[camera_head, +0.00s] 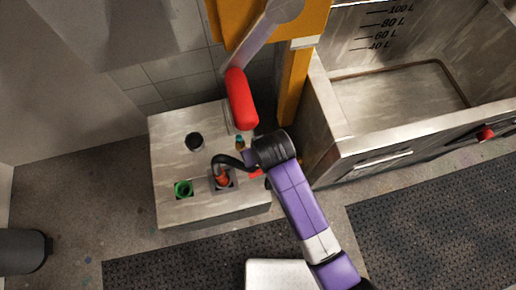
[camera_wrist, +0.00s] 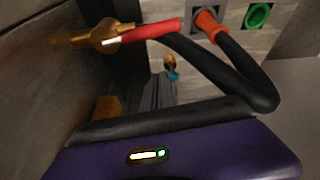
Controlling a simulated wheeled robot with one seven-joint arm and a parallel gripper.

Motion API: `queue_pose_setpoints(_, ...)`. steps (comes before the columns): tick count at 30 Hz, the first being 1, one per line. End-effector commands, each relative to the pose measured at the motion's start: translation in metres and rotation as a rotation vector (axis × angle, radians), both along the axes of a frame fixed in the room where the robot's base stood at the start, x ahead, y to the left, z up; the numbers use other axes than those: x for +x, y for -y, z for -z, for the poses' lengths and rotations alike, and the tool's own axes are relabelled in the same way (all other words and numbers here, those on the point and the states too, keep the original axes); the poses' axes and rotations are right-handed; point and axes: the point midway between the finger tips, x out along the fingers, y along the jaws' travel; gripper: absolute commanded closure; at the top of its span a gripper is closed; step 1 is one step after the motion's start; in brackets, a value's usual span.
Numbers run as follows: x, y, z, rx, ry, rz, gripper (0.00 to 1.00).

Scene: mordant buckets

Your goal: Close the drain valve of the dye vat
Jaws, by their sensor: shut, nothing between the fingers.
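The drain valve (camera_wrist: 100,36) is a brass body at upper left in the wrist view. Its red lever (camera_wrist: 152,31) points right from the body, roughly level in that view. In the head view the red lever (camera_head: 256,173) shows just below my black wrist, while the brass body is mostly hidden. The dye vat (camera_head: 330,140) is the grey stone-like tank at right, with litre marks inside. My gripper (camera_wrist: 159,80) shows as narrow grey fingers in the middle of the wrist view, shut and empty. The fingers are apart from the lever in that view. In the head view my wrist hides them.
A low grey block (camera_head: 170,150) beside the vat has a black socket (camera_head: 194,141), a green socket (camera_head: 184,188) and an orange-ended plug (camera_head: 222,178). A black hose (camera_wrist: 240,72) arches from the plug close to my gripper. A yellow post (camera_head: 292,90) stands behind my wrist.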

Motion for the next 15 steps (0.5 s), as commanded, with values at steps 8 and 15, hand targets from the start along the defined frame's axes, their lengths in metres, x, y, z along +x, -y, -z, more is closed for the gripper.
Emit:
queue_pose_setpoints(8, 0.016, -0.007, 0.048, -0.001, -0.002, 0.000, 1.00)
queue_pose_setpoints(15, -0.007, 0.003, 0.056, -0.001, 0.000, -0.003, 1.00)
